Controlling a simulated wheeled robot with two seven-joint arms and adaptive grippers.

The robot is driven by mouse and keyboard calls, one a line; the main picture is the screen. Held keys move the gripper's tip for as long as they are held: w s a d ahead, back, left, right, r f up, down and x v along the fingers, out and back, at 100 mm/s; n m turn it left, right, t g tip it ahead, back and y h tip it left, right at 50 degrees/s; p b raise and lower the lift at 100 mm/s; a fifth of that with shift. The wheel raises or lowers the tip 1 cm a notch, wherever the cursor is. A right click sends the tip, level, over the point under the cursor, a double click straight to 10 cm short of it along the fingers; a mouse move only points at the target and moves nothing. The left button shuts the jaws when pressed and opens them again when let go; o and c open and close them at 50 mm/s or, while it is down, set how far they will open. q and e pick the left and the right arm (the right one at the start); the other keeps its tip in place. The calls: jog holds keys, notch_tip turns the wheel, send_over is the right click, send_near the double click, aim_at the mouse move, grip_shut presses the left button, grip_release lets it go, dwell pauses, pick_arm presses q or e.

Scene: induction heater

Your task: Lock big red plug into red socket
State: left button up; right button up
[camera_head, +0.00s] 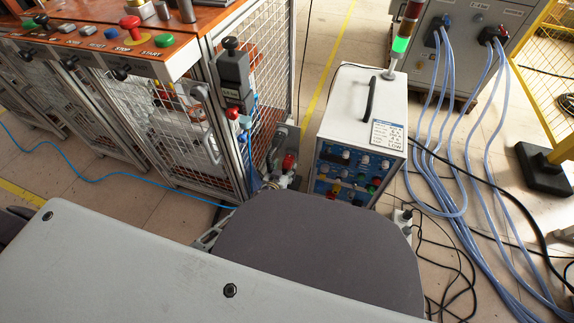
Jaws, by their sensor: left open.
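A black connector with a red part (494,34) sits on the front of the grey cabinet at the upper right, with pale blue cables hanging from it. It is too small to tell whether this is the big red plug, the red socket or both, or whether it is locked. My left gripper (209,233) shows only as a small metallic piece beside the dark rounded arm cover. It is open, low and far from the cabinet; most of it is hidden by my arm. My right gripper is not in view.
A similar connector with a blue part (445,22) is left of the red one. A white heater unit (362,110) stands mid-floor. A caged workbench (170,120) fills the left. Pale blue cables (465,200) cross the floor at right; a yellow fence (548,70) borders it.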

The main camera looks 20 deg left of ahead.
aim_at(286, 166)
pick_arm(q)
jog(key=shift+b+x, duration=0.7)
jog(key=shift+x, duration=1.4)
jog(key=c, duration=1.2)
jog(key=s, duration=0.6)
jog(key=shift+s, duration=0.4)
dwell(2.0)
jog(key=shift+s+a, duration=0.1)
dwell(0.6)
